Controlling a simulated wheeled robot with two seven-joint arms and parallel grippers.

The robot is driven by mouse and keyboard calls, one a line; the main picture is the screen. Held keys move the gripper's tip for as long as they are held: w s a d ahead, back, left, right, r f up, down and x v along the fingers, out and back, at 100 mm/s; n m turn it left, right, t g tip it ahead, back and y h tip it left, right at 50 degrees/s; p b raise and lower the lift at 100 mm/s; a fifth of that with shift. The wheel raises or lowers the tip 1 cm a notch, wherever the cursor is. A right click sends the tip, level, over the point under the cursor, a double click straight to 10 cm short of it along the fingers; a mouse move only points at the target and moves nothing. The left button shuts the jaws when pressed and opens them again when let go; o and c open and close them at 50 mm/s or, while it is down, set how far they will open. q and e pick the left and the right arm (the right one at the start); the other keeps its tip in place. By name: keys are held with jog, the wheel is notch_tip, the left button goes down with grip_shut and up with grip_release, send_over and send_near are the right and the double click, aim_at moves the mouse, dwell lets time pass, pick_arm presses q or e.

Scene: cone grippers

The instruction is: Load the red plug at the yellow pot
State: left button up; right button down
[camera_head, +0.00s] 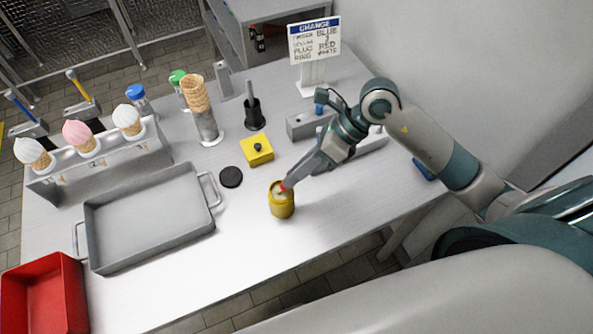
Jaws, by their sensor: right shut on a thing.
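The yellow pot (282,207) stands upright on the table, with a pale opening at its top. My right gripper (291,182) comes down at a slant from the upper right and is shut on the red plug (285,187). Only a small bit of red shows between the fingertips, at the pot's mouth. I cannot tell whether the plug is inside the opening or just above it. My left gripper is not in view.
A black disc (231,177) and a yellow block with a black knob (257,151) lie behind the pot. A grey tray (150,263), a cone rack (66,184) and a red bin (46,300) are at left. A sign (314,42) stands behind.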

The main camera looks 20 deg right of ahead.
notch_tip(320, 180, up, 7)
jog(key=p, duration=0.4)
dwell(0.5)
dwell(0.8)
jog(key=w+d+r+m+t+h+b, duration=0.1)
jog(key=w+d+r+m+t+b, duration=0.1)
jog(key=w, duration=0.5)
jog(key=d+m+t+b, duration=0.1)
jog(key=d+m+b, duration=0.1)
jog(key=m+b, duration=0.1)
jog(key=shift+r+m+t+h, duration=0.15)
jog(key=shift+m+t+h, duration=0.15)
jog(key=shift+t, duration=0.1)
